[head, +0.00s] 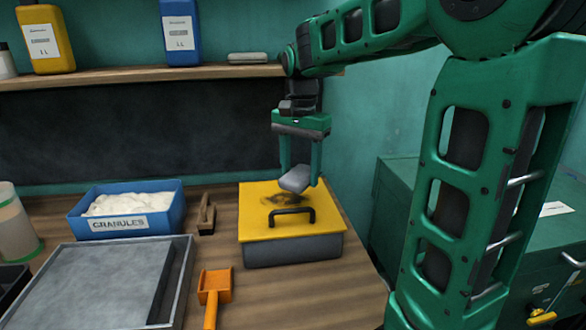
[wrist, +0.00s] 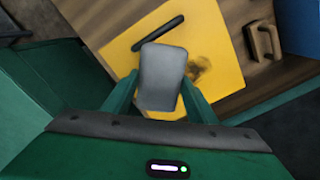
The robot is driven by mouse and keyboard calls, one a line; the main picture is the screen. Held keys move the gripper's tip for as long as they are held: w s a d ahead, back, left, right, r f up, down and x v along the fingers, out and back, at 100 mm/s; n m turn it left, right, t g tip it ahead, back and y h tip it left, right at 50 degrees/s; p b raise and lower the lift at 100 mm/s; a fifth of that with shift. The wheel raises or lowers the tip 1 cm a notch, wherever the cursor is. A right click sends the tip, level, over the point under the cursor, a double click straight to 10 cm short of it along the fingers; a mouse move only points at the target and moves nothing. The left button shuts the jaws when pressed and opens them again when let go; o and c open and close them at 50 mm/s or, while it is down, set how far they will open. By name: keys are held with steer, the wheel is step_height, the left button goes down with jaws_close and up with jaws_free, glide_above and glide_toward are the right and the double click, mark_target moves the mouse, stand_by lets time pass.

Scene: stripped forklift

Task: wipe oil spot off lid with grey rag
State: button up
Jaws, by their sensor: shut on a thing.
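My gripper (head: 298,176) is shut on the grey rag (head: 294,179), a folded pad held above the lid. The yellow lid (head: 257,225) with its black handle (head: 292,214) covers a grey box on the bench. A dark oil spot (head: 278,201) shows on the lid behind the handle, below the rag. In the wrist view my gripper (wrist: 158,100) holds the rag (wrist: 163,77) over the lid (wrist: 222,45).
A blue granules bin (head: 127,222), a brush (head: 206,215), an orange scoop (head: 214,288) and a grey tray (head: 65,285) stand left of the box. A shelf (head: 130,76) with bottles runs behind. A green cabinet (head: 405,190) stands at the right.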

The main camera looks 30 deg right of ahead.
steer(key=shift+f, duration=1.75)
steer(key=shift+s+f, duration=0.1)
steer(key=shift+f, duration=0.85)
steer(key=c, duration=0.5)
steer(key=shift+o, duration=0.2)
steer(key=shift+f, duration=0.4)
steer(key=shift+s, duration=0.1)
